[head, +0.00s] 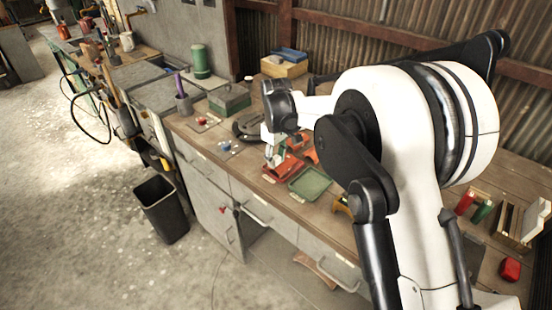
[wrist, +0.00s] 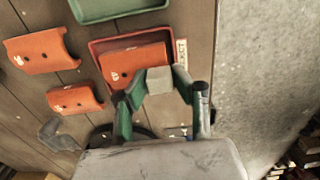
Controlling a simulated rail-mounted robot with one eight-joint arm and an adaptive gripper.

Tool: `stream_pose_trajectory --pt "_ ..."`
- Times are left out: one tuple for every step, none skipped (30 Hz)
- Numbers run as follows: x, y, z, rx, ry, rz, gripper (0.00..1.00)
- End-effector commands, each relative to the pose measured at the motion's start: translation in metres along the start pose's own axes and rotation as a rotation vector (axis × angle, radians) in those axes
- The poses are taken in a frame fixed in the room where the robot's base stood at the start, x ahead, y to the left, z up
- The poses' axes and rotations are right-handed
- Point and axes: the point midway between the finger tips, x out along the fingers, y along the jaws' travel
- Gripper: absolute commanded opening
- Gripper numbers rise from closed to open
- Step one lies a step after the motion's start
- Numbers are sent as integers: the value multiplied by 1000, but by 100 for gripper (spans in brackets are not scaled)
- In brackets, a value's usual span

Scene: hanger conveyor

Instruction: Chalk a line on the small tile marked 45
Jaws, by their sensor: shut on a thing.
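My gripper (wrist: 158,88) is shut on a pale grey block (wrist: 159,79), likely the chalk, held between its green fingertips. In the wrist view the block overlaps the lower edge of an orange tile (wrist: 134,62) in a red tray (wrist: 97,46); I cannot tell whether they touch. A larger orange curved tile (wrist: 38,51) and a small orange curved tile (wrist: 75,99) lie outside the tray to the left. The tiles carry small white marks, too small to read surely. In the head view my gripper (head: 271,152) is over the red tray (head: 272,178).
A green tray (wrist: 120,9) lies beside the red one, with a partly hidden label (wrist: 181,53) at the red tray's edge. The bench edge drops to the concrete floor (wrist: 265,80). A green box (head: 229,99) and a bin (head: 160,208) also show.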

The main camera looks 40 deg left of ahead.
Motion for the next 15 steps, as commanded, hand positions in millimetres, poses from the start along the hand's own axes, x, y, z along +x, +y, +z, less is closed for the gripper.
stream_pose_trajectory --pt "0 0 0 0 0 0 4" --pt "1 0 0 0 0 0 4" --pt "1 0 0 0 0 0 4" --pt "1 0 0 0 0 0 4" --pt "2 0 0 0 0 0 4" --pt "2 0 0 0 0 0 4" --pt "2 0 0 0 0 0 4" --pt "3 0 0 0 0 0 4" --pt "3 0 0 0 0 0 4" --pt "4 0 0 0 0 0 4" --pt "4 0 0 0 0 0 4" --pt "4 0 0 0 0 0 4" --pt "5 0 0 0 0 0 4" --pt "5 0 0 0 0 0 4" --pt "5 0 0 0 0 0 4"
